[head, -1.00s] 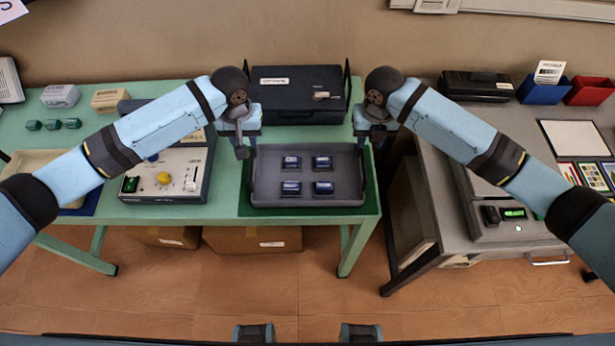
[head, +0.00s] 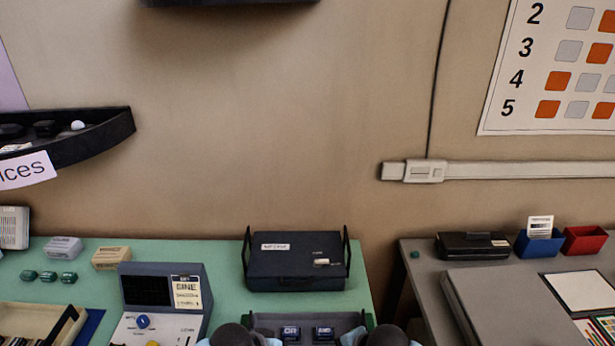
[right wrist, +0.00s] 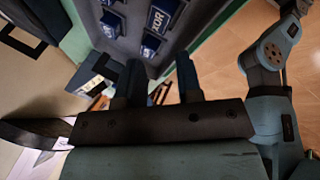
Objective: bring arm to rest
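The head view now looks higher. At its bottom edge only the dark rounded joints of my two arms show, and both grippers are out of that frame. In the right wrist view my right gripper (right wrist: 160,80) has its two blue fingers apart, with nothing between them. Beyond the fingers in that view is the dark tray (right wrist: 125,50) with several blue chips, one labelled XOR (right wrist: 163,16). My left gripper cannot be made out in either view.
A black case (head: 295,265) stands on the green table behind the tray (head: 262,322). A grey instrument (head: 160,290) is left of it. Blue (head: 540,243) and red (head: 585,240) bins stand on the right table. A wall shelf (head: 100,140) juts out at left.

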